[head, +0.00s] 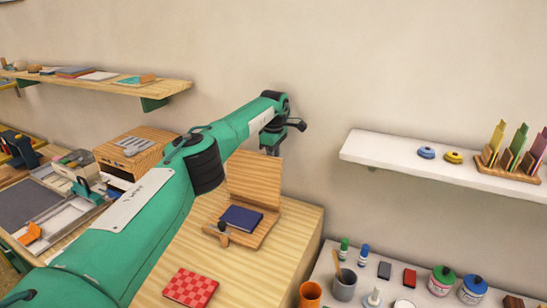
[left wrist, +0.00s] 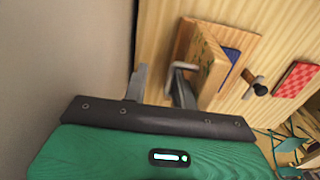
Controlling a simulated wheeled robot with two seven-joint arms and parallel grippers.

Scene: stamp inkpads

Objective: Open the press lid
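The wooden press stands on the light wood table, its base (head: 268,228) flat and its lid (head: 256,172) raised, roughly upright at the back edge. A dark blue pad (head: 241,218) lies on the base. A dark-knobbed clamp or handle (head: 223,227) sits at the front edge. My left gripper (head: 270,150) is at the top rear of the lid. In the left wrist view its fingers (left wrist: 159,84) are apart with nothing seen between them; the lid (left wrist: 211,66) is right beside the right finger, and contact is unclear. The right gripper is not seen.
A red checkered block (head: 190,288) lies at the table's front. A white wall shelf (head: 440,172) is at right, above a lower table with pots and bottles. A wooden drawer box (head: 135,150) is left, partly behind my arm. The wall is close behind.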

